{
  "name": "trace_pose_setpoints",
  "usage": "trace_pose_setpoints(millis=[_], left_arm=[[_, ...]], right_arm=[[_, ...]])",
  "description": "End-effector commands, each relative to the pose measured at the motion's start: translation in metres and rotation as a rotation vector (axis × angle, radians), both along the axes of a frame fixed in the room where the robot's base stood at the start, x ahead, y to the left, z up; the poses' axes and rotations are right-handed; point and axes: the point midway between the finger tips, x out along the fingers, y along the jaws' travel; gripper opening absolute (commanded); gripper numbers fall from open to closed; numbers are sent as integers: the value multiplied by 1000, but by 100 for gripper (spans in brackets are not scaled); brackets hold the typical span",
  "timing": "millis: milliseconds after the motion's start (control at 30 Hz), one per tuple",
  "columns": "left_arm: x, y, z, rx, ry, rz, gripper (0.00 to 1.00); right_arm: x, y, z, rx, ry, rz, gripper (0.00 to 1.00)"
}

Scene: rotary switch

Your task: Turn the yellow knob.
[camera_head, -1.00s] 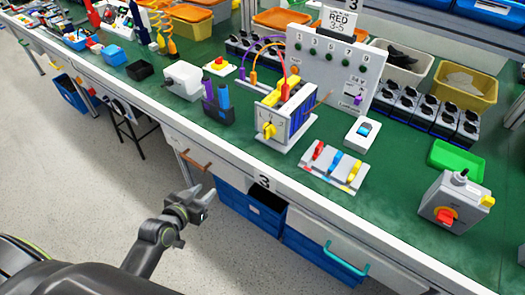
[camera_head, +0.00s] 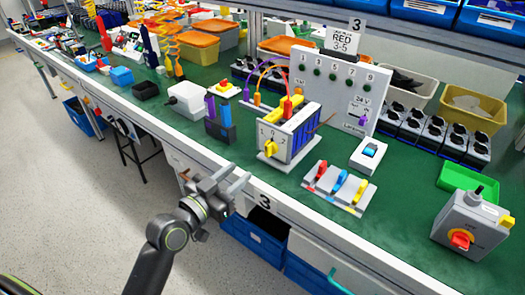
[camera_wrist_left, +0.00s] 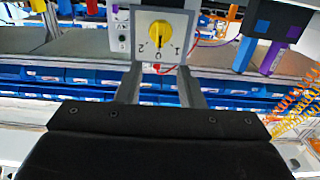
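The yellow knob (camera_head: 270,147) sits on the front plate of a grey-white switch box (camera_head: 290,140) with blue sides, standing near the bench's front edge. In the left wrist view, the knob (camera_wrist_left: 159,33) is upright in line with the 0 mark, between the marks 1 and 2. My left gripper (camera_head: 234,179) is open and empty, in front of the bench edge, below and left of the knob in the head view. In the wrist view, its two fingers (camera_wrist_left: 159,82) are apart, with the knob plate beyond them; they do not touch it. My right gripper is not in view.
The green bench (camera_head: 405,200) has a white front edge. Left of the switch box stands a purple-and-blue block (camera_head: 220,120); right are a plate with coloured levers (camera_head: 338,187) and a grey box with a red knob (camera_head: 470,225). Blue bins (camera_head: 255,240) are below.

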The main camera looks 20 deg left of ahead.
Motion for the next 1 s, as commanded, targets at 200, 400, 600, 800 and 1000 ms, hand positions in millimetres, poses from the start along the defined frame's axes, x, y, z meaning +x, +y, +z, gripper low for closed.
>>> trace_pose_setpoints(millis=[200, 400, 600, 800, 1000], left_arm=[[45, -17, 1, -2, 1, -1, 35], [79, -29, 1, -1, 1, 0, 35], [97, -35, 0, 1, 1, 1, 35], [101, -37, -1, 2, 2, 2, 35], [101, -36, -1, 2, 2, 2, 31]], right_arm=[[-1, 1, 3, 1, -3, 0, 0], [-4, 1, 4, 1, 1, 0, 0], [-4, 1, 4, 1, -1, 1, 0], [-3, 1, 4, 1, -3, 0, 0], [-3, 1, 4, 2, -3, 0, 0]])
